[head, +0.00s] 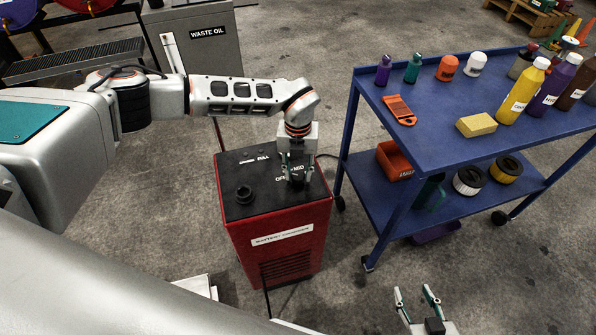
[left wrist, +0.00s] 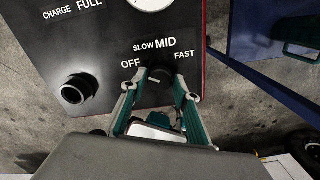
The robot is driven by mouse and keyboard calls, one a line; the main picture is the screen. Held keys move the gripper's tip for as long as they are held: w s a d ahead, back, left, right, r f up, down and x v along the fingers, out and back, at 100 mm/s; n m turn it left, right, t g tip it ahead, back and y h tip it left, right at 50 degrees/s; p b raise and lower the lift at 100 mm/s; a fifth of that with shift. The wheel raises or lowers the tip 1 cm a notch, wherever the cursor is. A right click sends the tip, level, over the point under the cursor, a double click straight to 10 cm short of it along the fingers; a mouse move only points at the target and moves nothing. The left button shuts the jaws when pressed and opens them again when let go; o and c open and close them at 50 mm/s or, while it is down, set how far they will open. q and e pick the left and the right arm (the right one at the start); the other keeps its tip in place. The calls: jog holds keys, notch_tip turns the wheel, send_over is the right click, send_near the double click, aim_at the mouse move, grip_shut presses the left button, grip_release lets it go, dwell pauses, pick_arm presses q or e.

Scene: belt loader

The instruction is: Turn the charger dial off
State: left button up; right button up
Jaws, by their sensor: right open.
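The red battery charger (head: 277,235) stands on the floor with a black top panel. Its dark dial (left wrist: 160,77) sits by the printed words OFF, SLOW, MID and FAST; its pointer cannot be made out. My left gripper (head: 296,178) reaches down over the dial. In the left wrist view its fingers (left wrist: 158,88) are apart, one on each side of the dial; whether they touch it is unclear. In the head view the gripper largely hides the dial. My right gripper (head: 416,291) is open and empty, low in the head view, away from the charger.
A black round knob (head: 244,194) stands up at the panel's left, near a CHARGE FULL gauge. A blue cart (head: 440,95) with bottles and parts stands close on the right. A grey WASTE OIL cabinet (head: 205,55) stands behind.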

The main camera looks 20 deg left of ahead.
aim_at(298, 175)
pick_arm(q)
jog(key=shift+o, duration=0.5)
jog(key=shift+r, duration=0.1)
notch_tip(298, 175, up, 12)
dwell(0.7)
